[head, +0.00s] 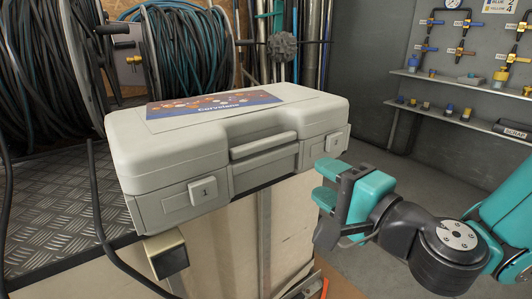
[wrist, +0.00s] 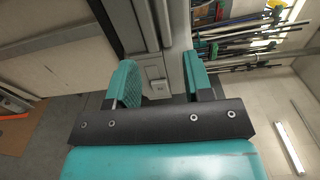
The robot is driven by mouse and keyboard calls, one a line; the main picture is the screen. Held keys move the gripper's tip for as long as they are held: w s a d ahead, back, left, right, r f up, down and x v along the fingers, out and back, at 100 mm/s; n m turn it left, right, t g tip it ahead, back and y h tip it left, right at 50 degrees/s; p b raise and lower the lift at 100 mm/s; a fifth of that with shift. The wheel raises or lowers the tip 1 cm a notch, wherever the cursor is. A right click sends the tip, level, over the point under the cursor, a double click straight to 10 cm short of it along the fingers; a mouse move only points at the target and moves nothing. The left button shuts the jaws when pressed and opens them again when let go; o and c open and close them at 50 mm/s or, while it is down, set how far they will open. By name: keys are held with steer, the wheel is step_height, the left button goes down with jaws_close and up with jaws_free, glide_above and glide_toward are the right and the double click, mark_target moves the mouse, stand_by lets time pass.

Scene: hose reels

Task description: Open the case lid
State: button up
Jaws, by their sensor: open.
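A light grey plastic case (head: 180,165) stands on a metal-plated bench, its lid (head: 300,100) down and shut. A coloured label lies on the lid. A handle (head: 263,146) runs along the front, with a left latch (head: 202,191) marked 1 and a right latch (head: 335,143) to either side. Both latches look flat against the case. My gripper (head: 326,184) is open and empty, just in front of and below the right latch in the head view. In the wrist view a latch (wrist: 157,86) shows between my teal fingers (wrist: 158,70). I see no contact.
Hose reels (head: 185,50) stand close behind the case. A black hose (head: 100,215) hangs over the bench front at left. Shelves (head: 465,88) with fittings line the right wall. The floor at right is open.

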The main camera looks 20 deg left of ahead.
mark_target(268, 146)
steer(key=p+x, duration=0.6)
steer(key=x, duration=0.1)
steer(key=p+x, duration=0.7)
steer(key=x, duration=0.1)
steer(key=shift+w+a+r, duration=0.15)
steer(key=shift+a+r, duration=0.05)
steer(key=shift+a, duration=0.05)
steer(key=shift+w+a+f+p, duration=0.1)
steer(key=shift+w+a+p, duration=0.25)
steer(key=shift+a, duration=0.05)
jaws_close()
